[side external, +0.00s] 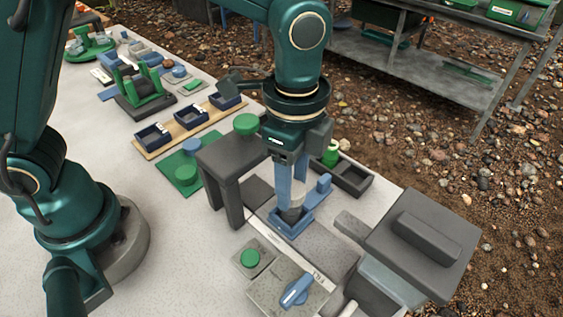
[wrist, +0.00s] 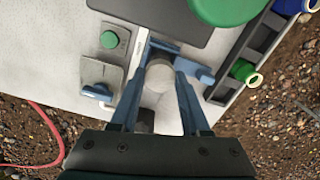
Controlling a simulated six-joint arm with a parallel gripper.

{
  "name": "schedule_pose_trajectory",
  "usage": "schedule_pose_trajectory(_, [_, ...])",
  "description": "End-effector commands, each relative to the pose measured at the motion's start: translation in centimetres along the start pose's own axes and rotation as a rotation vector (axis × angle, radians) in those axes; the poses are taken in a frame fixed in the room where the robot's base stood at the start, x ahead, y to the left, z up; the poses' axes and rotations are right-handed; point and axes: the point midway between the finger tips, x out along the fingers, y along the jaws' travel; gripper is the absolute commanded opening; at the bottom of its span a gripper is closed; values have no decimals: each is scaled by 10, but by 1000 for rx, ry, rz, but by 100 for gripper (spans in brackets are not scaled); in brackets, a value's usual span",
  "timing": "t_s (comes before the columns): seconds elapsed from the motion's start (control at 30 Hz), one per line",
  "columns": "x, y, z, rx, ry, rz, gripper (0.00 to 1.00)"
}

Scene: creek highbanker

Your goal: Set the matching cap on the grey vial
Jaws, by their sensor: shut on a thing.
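My gripper (side external: 291,205) points straight down over a small blue holder (side external: 305,224) near the bench's front. Its blue fingers are shut on a pale grey round piece (wrist: 159,75), which shows between them in the wrist view. A darker grey body, seemingly the grey vial (side external: 290,215), stands upright in the holder just under the fingertips. The fingers hide the join, so I cannot tell whether the pale piece is the cap or part of the vial, or whether cap and vial touch. A blue cap-like disc (side external: 192,146) and a green one (side external: 186,174) lie on a green mat.
A dark grey stand (side external: 228,159) with a green knob rises close left of my gripper. A black rack (side external: 355,181) with a green vial (side external: 331,155) is behind it. A grey machine (side external: 420,245) and a blue-handled switch (side external: 297,290) stand nearer.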

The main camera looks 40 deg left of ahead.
Motion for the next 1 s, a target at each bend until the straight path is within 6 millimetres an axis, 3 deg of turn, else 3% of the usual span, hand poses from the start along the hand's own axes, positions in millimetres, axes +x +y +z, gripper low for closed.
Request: schedule_pose_trajectory(1.0, [8, 0, 0, 0, 0, 0, 0])
